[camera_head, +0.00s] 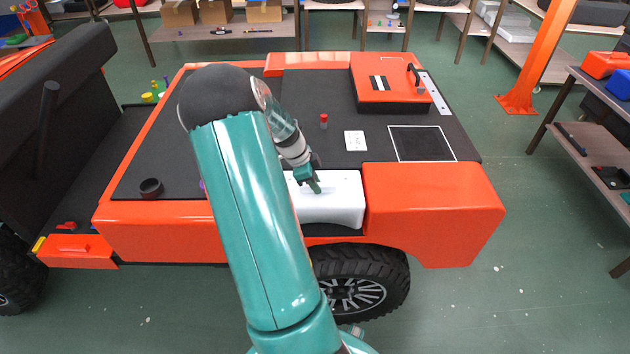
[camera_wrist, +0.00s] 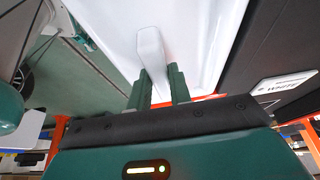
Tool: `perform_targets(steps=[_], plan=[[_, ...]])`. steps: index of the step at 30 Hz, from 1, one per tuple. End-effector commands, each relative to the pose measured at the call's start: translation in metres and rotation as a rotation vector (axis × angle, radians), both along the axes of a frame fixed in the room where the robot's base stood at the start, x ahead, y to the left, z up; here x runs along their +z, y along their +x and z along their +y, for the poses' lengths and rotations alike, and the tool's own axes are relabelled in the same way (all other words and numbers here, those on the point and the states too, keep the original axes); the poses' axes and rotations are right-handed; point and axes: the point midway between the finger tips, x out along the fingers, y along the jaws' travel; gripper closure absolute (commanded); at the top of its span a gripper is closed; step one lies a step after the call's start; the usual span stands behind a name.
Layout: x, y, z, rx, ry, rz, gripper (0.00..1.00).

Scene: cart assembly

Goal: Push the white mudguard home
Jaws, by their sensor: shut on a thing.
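The white mudguard (camera_head: 335,203) sits over the black-tyred wheel (camera_head: 362,283), in the gap of the orange side of the cart. Its right end is beside the orange corner panel (camera_head: 435,210); part of its left is hidden behind my arm. In the wrist view the mudguard (camera_wrist: 203,40) fills the top middle, with a raised white grip (camera_wrist: 150,48) on it. My gripper (camera_wrist: 163,88) is shut on this grip, one finger on each side. In the head view my gripper (camera_head: 314,186) is at the mudguard's top. I cannot tell whether the mudguard is fully seated.
The black cart deck (camera_head: 260,165) holds an orange case (camera_head: 390,85), a red-capped item (camera_head: 323,121), a white card (camera_head: 355,140) and a black ring (camera_head: 151,188). A black seat (camera_head: 60,80) rises at the left. A shelf (camera_head: 600,160) stands right, with open floor between.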

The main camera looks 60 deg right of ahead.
Motion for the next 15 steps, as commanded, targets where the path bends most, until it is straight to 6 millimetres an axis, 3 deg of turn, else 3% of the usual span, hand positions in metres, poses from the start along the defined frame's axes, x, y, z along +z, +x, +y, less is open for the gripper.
perform_targets(steps=[15], plan=[[-0.0082,0.0,-0.0005,0.001,-0.002,-0.001,1.0]])
